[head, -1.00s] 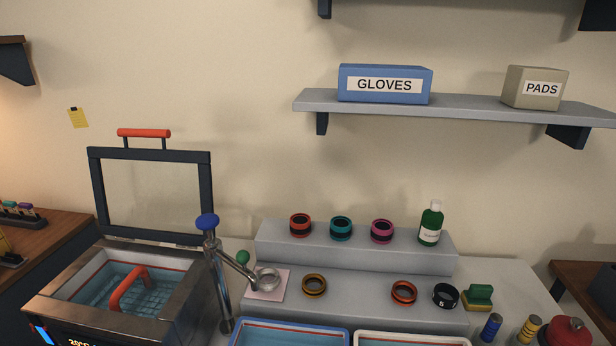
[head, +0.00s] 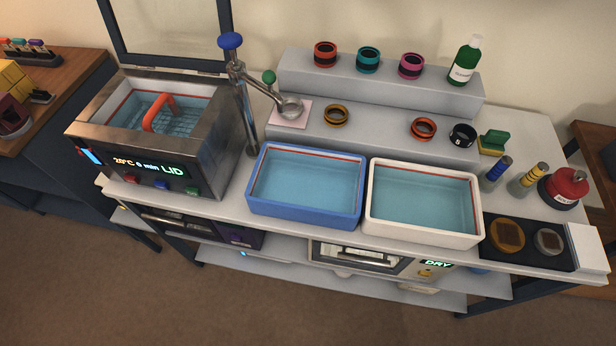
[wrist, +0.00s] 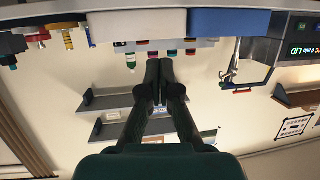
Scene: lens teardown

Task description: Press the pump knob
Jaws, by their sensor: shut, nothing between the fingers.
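A red domed pump (head: 567,187) with a white label and a small red knob (head: 579,175) on top stands near the right end of the bench. It sits on a dark round base. In the wrist view, which is upside down, a red shape that looks like the pump (wrist: 38,38) shows at the upper left. My gripper (wrist: 160,68) shows in the wrist view with its dark fingers together and nothing between them. It appears well apart from the pump. My gripper is not in the head view.
A blue basin (head: 306,216) and a white basin (head: 424,234) of water fill the bench's front middle. Blue (head: 497,172) and yellow (head: 531,179) banded cylinders stand left of the pump. A dark tray (head: 522,264) and white block (head: 588,247) lie in front. The bath (head: 215,150) is left.

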